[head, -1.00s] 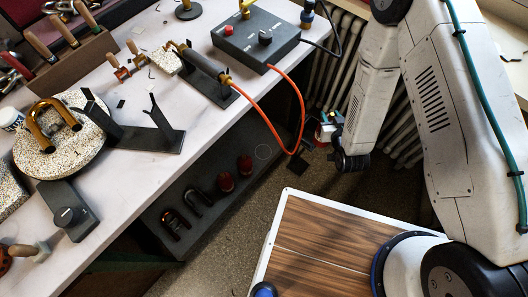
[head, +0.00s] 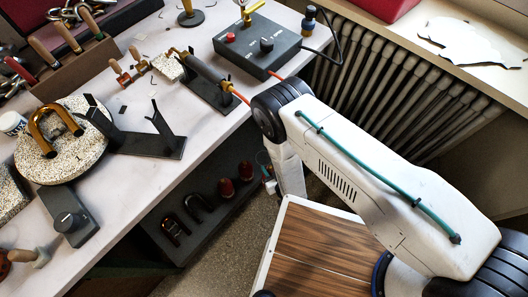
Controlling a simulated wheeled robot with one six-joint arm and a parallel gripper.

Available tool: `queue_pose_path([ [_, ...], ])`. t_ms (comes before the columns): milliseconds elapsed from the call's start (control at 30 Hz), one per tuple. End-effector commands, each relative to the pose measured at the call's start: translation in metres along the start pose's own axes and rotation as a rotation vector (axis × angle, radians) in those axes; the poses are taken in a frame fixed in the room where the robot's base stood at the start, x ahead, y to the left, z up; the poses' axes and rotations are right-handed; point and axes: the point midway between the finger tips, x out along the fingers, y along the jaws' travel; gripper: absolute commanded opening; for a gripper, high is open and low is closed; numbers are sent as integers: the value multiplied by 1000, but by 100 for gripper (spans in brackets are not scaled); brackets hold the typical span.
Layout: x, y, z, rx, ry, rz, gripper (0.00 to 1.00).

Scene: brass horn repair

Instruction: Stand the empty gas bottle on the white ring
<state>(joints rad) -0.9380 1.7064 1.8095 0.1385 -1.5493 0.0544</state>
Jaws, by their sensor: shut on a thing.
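My gripper (head: 270,184) is low beside the dark lower shelf, at its right end, and mostly hidden behind my own arm. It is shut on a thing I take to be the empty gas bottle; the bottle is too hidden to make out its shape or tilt. A thin part of the white ring (head: 258,156) shows on the shelf, just left of my arm, with the rest covered. My gripper is close to the ring; I cannot tell its height above the shelf.
Two red bottles (head: 226,188) stand on the lower shelf (head: 205,228), left of the ring, with curved metal pieces (head: 175,229) further left. The workbench (head: 140,190) overhangs the shelf. A grey control box (head: 258,45) is above, and a ribbed radiator (head: 400,85) is behind my arm.

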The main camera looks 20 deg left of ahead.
Motion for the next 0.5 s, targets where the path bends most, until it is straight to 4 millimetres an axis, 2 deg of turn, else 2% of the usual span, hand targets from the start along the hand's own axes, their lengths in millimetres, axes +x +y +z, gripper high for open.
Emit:
queue_pose_path([
  [267, 44, 15, -15, 2, 5, 3, 0],
  [500, 97, 32, -32, 2, 5, 3, 0],
])
